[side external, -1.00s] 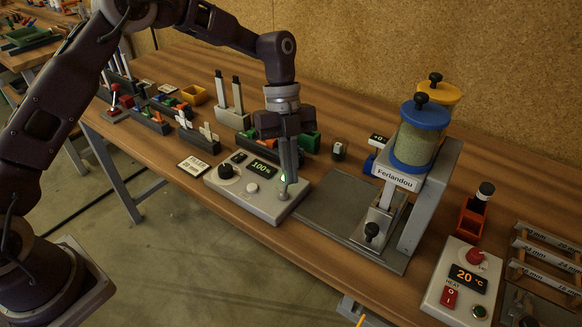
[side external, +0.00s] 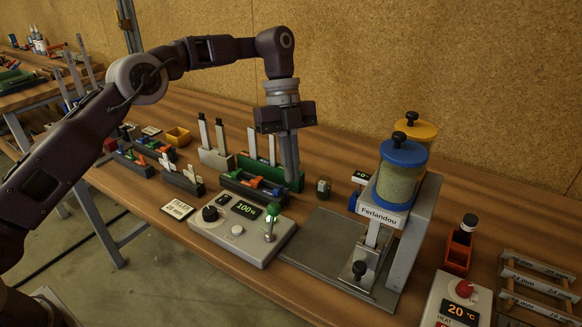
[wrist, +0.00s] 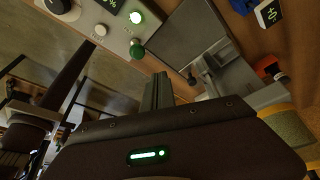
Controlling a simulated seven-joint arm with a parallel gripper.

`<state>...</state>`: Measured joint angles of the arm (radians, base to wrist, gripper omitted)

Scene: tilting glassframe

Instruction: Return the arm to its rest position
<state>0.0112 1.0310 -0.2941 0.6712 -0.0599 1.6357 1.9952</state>
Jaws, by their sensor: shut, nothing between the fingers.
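My gripper (side external: 290,180) is shut and empty. In the side external view its fingers point down, above and behind the control box (side external: 235,235) and in front of the green rack (side external: 292,178). The box has a black knob, a white button, a green display reading 100% and a green-topped lever (side external: 271,222). In the wrist view the shut fingers (wrist: 158,80) extend toward the box (wrist: 100,14), and the green lever knob (wrist: 137,50) lies beyond them, apart from them.
The Ferlandou machine (side external: 405,230) with blue-lidded and yellow-lidded jars stands at right. Near it are an orange holder (side external: 459,250), a heat box (side external: 458,302) reading 20 °C and a slotted rack (side external: 540,282).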

